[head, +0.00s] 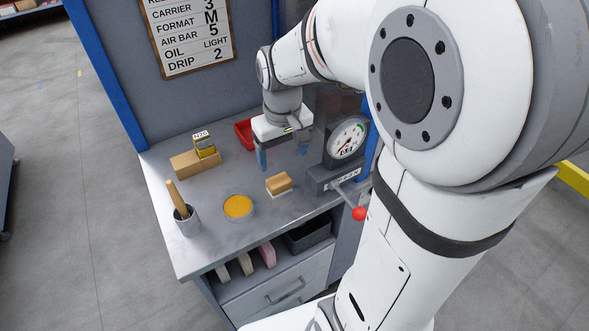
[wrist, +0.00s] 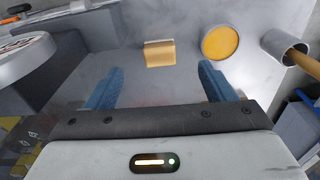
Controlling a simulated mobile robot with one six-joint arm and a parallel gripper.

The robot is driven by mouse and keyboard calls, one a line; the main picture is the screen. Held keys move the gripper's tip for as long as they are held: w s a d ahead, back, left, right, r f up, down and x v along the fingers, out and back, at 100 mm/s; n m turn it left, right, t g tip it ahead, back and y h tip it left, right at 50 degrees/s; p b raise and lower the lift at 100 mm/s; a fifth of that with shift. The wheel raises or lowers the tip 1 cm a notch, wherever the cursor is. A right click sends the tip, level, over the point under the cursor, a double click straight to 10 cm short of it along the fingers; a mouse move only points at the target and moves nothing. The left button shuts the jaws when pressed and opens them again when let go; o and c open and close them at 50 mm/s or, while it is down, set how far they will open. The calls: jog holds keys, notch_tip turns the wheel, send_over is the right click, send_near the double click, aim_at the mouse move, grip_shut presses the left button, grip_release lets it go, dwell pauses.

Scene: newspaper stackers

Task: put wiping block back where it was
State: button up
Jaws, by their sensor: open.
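The wiping block (head: 279,184), a small tan block with a pale underside, lies on the grey bench top near its front edge. In the wrist view the block (wrist: 159,53) lies beyond my fingertips, roughly centred between them. My gripper (head: 283,155) is open and empty, with blue fingers pointing down above the bench, behind the block. In the wrist view my gripper (wrist: 162,75) shows a wide empty gap between its fingers. Nothing touches the block.
A dish of yellow-orange material (head: 238,206) stands left of the block, then a cup (head: 187,217) with a wooden handle. A gauge (head: 347,138) with a red-knobbed lever (head: 360,213) is at right.

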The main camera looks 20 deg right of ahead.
jog(key=s+r+m+t, duration=0.1)
jog(key=s+r+t, duration=0.1)
jog(key=s, duration=1)
jog(key=shift+r+m, duration=0.4)
jog(key=shift+r, duration=0.15)
